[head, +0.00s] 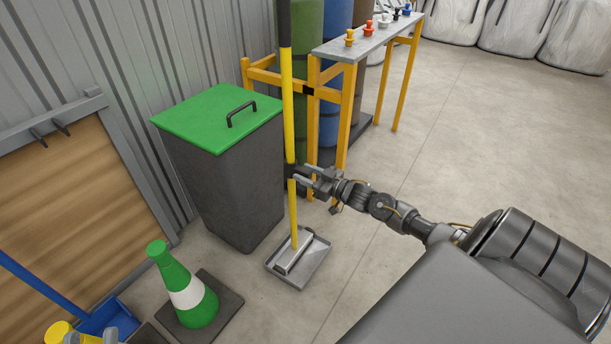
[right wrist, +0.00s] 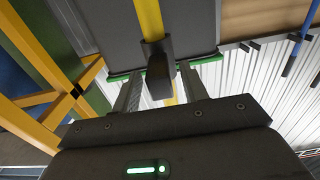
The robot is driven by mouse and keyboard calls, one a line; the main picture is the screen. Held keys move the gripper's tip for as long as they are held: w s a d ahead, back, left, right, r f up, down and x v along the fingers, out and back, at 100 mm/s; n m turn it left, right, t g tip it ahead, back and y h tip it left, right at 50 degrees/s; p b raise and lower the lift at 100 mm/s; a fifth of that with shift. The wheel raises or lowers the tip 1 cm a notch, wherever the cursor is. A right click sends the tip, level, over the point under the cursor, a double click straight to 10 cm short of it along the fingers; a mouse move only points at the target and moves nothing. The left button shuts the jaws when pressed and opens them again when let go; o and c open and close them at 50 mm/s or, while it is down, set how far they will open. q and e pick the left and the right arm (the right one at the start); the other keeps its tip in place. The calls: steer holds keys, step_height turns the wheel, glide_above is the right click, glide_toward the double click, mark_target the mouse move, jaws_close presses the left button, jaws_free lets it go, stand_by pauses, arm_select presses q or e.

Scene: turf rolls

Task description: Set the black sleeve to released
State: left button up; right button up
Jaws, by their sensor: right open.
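The black sleeve (head: 291,171) sits around a yellow pole (head: 287,110) that stands upright, with a black grip at its top. The pole ends below in a flat grey metal head (head: 314,262) on the floor. My right gripper (head: 301,176) is at the sleeve's height, its fingertips close to the sleeve. In the right wrist view the sleeve (right wrist: 159,72) lies in line with the gap between the open fingers of my right gripper (right wrist: 160,88). I cannot tell whether either finger touches it. My left gripper is out of view.
A dark bin (head: 235,185) with a green lid stands just left of the pole. A yellow-legged bench (head: 365,40) with several coloured knobs stands behind, by upright turf rolls (head: 300,60). A green cone (head: 190,290) is at front left. The floor to the right is clear.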

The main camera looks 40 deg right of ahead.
mark_target(305, 170)
arm_select(q)
steer(key=shift+a+r, duration=0.15)
arm_select(e)
steer(key=shift+w+a, duration=0.1)
steer(key=shift+w, duration=0.25)
steer(key=shift+c, duration=0.4)
jaws_close()
